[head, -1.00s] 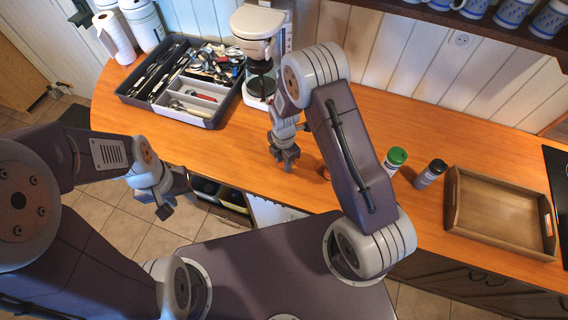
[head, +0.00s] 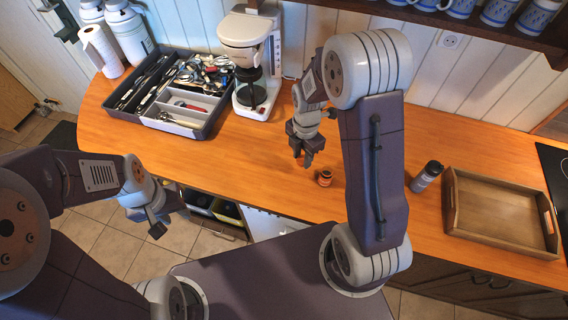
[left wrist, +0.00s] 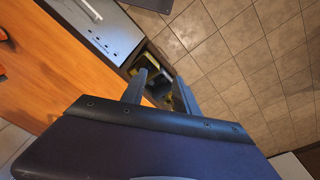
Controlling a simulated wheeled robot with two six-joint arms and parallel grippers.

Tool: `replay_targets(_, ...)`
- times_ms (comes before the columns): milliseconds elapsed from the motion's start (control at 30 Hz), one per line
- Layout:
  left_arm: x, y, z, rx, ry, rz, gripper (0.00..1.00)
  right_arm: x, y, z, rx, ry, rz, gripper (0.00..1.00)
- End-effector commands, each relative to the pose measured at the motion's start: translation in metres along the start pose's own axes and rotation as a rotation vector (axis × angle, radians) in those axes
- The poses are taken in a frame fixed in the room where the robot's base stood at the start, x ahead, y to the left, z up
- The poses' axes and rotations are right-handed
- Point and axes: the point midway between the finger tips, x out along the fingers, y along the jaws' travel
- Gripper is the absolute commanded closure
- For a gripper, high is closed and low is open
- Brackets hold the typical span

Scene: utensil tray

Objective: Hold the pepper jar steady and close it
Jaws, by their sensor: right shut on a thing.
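A small reddish-brown jar (head: 325,178), which looks like the pepper jar, stands upright on the counter near its front edge. Its top looks dark; I cannot tell whether a lid is on it. My right gripper (head: 307,158) points down just behind and left of the jar, apart from it in the picture. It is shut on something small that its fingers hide. My left gripper (head: 155,226) is off the counter's front edge, left of the jar and over the floor. In the left wrist view its fingers (left wrist: 162,92) are apart with nothing between them.
A utensil tray (head: 207,128) and a coffee maker (head: 245,35) stand at the back left. A dark-lidded shaker (head: 427,176) and an empty wooden tray (head: 500,248) are on the right. The counter (head: 250,165) left of the jar is clear.

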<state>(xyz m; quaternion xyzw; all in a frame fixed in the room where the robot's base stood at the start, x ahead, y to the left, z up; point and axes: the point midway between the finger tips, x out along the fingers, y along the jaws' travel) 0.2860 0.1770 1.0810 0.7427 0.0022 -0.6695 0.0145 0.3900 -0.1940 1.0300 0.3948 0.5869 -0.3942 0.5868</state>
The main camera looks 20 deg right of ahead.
Motion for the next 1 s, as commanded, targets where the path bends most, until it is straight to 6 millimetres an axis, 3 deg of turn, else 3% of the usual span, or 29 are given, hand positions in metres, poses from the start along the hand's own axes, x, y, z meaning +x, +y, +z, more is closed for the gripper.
replay_targets(200,0.006,0.000,0.001,0.000,0.000,0.000,0.64,-0.018,-0.020,0.023,0.002,-0.001,0.002,1.00)
replay_targets(667,0.006,0.000,0.001,0.000,0.000,0.000,0.64,-0.023,-0.025,0.028,-0.001,0.000,0.000,1.00)
replay_targets(767,0.009,0.000,0.001,0.000,0.000,0.000,0.39,-0.020,-0.024,0.026,-0.009,0.001,-0.001,1.00)
replay_targets(800,0.013,0.000,0.001,0.000,0.000,0.000,0.35,-0.016,-0.023,0.022,-0.018,0.001,-0.003,1.00)
replay_targets(867,0.021,0.000,0.002,0.000,0.000,0.000,0.35,-0.006,-0.021,0.014,-0.006,0.004,-0.007,1.00)
replay_targets(1000,0.026,-0.001,0.003,0.000,0.000,0.000,0.35,0.004,-0.019,0.000,0.250,0.004,-0.013,1.00)
